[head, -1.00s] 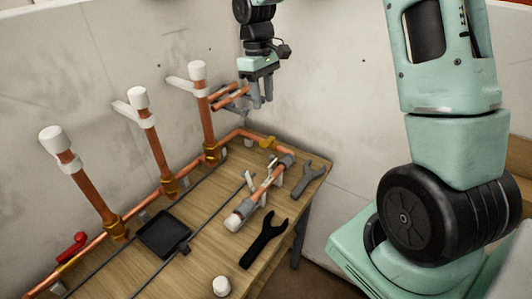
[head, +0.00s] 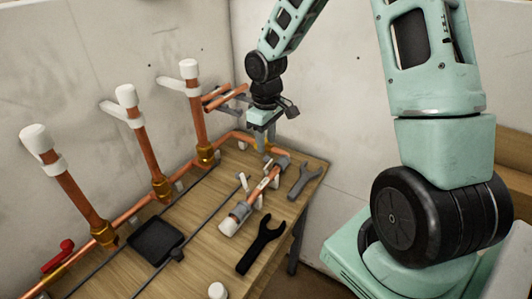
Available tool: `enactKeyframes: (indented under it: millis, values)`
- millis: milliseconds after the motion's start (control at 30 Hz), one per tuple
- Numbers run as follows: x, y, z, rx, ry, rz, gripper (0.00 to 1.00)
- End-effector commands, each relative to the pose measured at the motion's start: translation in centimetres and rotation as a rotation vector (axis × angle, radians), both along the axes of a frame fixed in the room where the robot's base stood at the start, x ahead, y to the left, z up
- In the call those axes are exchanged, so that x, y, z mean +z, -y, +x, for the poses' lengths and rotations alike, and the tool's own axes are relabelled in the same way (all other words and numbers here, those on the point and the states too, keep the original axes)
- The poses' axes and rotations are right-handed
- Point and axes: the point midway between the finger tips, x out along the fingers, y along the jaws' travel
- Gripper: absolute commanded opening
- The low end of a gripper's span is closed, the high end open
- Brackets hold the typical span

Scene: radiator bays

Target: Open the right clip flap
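A copper pipe piece (head: 262,186) lies across the wooden table, with a grey clip at each end. The right clip (head: 282,163) is at its far end, the left clip (head: 238,212) at its near end. Small pale flap-like parts stand beside the pipe: one near its middle (head: 243,182), others by the right clip. I cannot tell clearly how the right flap sits. My gripper (head: 264,148) points down just above and behind the right clip. Its fingers look apart with nothing between them; contact with the flap cannot be made out.
A black tray (head: 156,240) is at left. Upright copper pipes with white caps (head: 126,96) stand along the wall. A white cap (head: 217,291) sits near the front edge.

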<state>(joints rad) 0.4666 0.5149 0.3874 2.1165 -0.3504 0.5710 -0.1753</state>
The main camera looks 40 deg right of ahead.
Motion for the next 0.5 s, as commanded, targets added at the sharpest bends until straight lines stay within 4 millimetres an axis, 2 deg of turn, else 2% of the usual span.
enactKeyframes:
  millis: [33,200,500]
  values:
    - [-1.1,-0.1,-0.1,0.002,-0.005,0.001,0.39]
    - [-3.7,-0.1,0.0,0.002,-0.002,0.0,0.39]
    - [-5.3,0.0,0.0,0.0,-0.001,0.0,0.39]
